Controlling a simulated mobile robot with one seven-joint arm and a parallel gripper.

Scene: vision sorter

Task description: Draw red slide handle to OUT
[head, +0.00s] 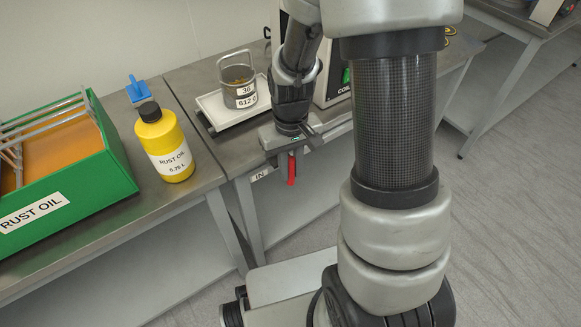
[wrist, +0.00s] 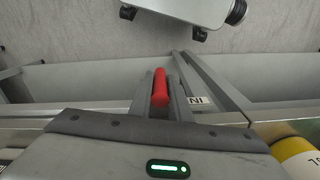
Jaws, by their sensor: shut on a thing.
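The red slide handle (head: 291,169) hangs at the front edge of the bench, just right of the IN label (head: 261,174). My gripper (head: 287,158) reaches down to it from above. In the wrist view the red handle (wrist: 160,88) stands between the two fingers of my gripper (wrist: 161,95), which are shut on it. The IN label (wrist: 195,100) shows just right of the fingers there. The OUT mark cannot be made out in either view, and my arm covers part of the bench.
A beaker of parts (head: 238,83) stands on a white scale (head: 206,106) behind the gripper. A yellow rust oil bottle (head: 165,148) and a green rust oil tank (head: 113,177) stand on the left bench. The floor before the bench holds my base.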

